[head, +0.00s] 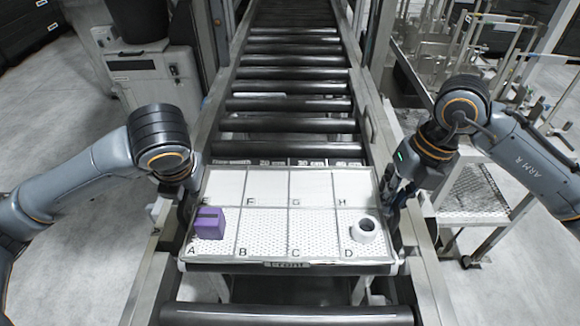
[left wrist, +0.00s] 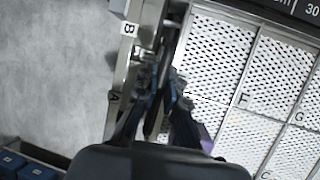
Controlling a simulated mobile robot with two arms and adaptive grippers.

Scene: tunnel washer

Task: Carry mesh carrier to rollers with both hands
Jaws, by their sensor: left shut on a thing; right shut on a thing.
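The white mesh carrier (head: 265,225) is level over the roller conveyor in the head view, its cells lettered A to H. A purple block (head: 209,223) stands in cell A and a white ring-shaped part (head: 366,229) in cell D. My left gripper (head: 183,190) is shut at the carrier's left side; the left wrist view shows its fingers (left wrist: 165,92) on the side edge beside the mesh (left wrist: 215,60). My right gripper (head: 391,190) is shut at the carrier's right side, its fingertips partly hidden. I cannot tell whether the carrier touches the rollers beneath.
Black rollers (head: 290,104) run away behind the carrier between metal rails; one roller (head: 285,314) shows in front. A grey cabinet (head: 150,85) stands at the left. A metal rack with posts (head: 480,55) and a mesh-shelved cart (head: 480,190) stand at the right.

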